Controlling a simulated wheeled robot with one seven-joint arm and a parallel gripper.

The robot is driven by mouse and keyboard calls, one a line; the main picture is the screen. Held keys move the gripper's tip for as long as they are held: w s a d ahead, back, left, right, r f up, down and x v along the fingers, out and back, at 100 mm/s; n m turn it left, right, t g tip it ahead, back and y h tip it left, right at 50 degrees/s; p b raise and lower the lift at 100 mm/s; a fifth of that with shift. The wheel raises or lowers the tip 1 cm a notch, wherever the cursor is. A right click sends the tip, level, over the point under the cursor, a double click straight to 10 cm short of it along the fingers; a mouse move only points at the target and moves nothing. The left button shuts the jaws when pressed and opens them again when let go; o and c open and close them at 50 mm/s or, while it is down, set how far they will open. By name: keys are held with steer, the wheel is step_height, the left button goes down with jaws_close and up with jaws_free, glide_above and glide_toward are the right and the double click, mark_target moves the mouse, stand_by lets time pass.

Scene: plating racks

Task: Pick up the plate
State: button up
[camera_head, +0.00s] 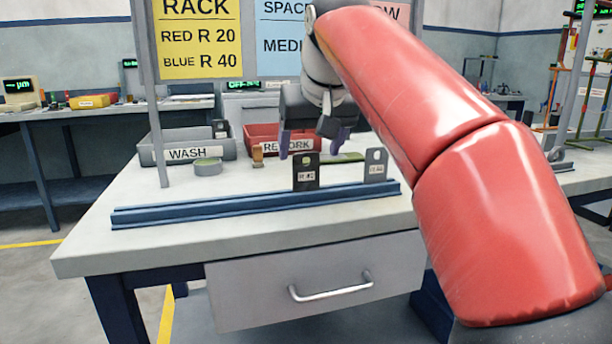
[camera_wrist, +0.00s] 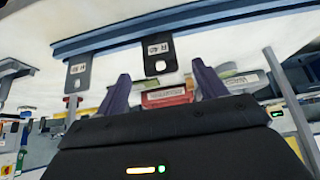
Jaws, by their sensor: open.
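A black plate (camera_head: 306,173) with a hole and a small white label stands upright in the blue slotted rail (camera_head: 230,205). A grey plate (camera_head: 376,165), also holed and labelled, stands in the rail to its right. My gripper (camera_head: 312,146) is open and empty, fingers pointing down, above and seemingly behind the black plate. In the wrist view, which is upside down, the black plate (camera_wrist: 160,52) appears between the two purple fingertips (camera_wrist: 163,82), apart from both. The grey plate (camera_wrist: 77,73) is outside them, at left. The black plate's label reads roughly "R 40".
A grey WASH bin (camera_head: 187,153) with a dark plate inside and a red REWORK bin (camera_head: 270,134) stand at the back. A round grey-green dish (camera_head: 207,167) and a small brown block (camera_head: 257,155) sit before them. The sign post (camera_head: 152,90) rises at left. The rail's left part is empty.

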mark_target(304, 171)
steer(key=b+x, duration=0.1)
steer(key=x, duration=0.6)
steer(key=shift+a+f+b, duration=0.1)
steer(key=shift+f+b, duration=0.05)
steer(key=shift+b, duration=0.2)
steer(key=shift+c, duration=0.3)
steer(key=c, duration=1.1)
steer(key=shift+r, duration=0.25)
